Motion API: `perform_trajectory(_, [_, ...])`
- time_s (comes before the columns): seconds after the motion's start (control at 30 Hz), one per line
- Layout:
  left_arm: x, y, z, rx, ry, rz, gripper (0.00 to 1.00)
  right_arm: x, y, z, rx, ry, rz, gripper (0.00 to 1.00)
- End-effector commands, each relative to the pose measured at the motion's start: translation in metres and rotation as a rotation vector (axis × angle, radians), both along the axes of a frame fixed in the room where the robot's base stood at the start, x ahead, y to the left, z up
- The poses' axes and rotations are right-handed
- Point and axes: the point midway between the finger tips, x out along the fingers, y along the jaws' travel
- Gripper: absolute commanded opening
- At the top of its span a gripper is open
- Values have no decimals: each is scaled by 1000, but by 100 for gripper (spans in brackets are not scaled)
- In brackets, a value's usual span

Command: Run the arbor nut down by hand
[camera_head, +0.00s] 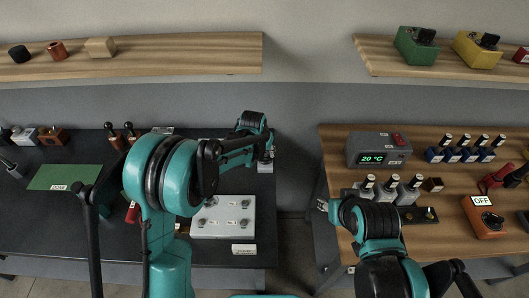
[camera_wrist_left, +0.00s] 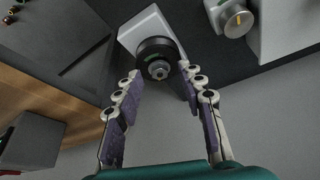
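The arbor nut (camera_wrist_left: 158,69) is a small metal nut at the centre of a black round disc (camera_wrist_left: 150,48) on a pale grey block (camera_wrist_left: 143,27) in the left wrist view. My left gripper (camera_wrist_left: 158,70) is open, with a purple-padded finger on either side of the nut. I see no finger closed on it, and the gap in depth is unclear. In the head view my left gripper (camera_head: 264,150) is over the right end of the dark bench, hiding most of the block there. My right gripper (camera_head: 323,205) is by the wooden bench's left edge; its opening is too small to judge.
A white panel with several knobs (camera_head: 222,218) lies left of the gap between the dark bench (camera_head: 60,220) and the wooden bench (camera_head: 455,215). Shelves (camera_head: 180,55) run above.

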Motion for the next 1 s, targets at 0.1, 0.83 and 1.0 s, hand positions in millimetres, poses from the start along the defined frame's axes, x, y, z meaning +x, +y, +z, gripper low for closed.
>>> perform_trajectory(0.1, [2,-1,-5,0,0,0,39,0,0,-1,0,0,0,40])
perform_trajectory(0.83, [2,0,-5,-1,0,-18,0,0,0,-2,0,0,0,40])
perform_trajectory(1.0, [2,1,-5,-2,-1,-81,0,0,0,-3,0,0,0,40])
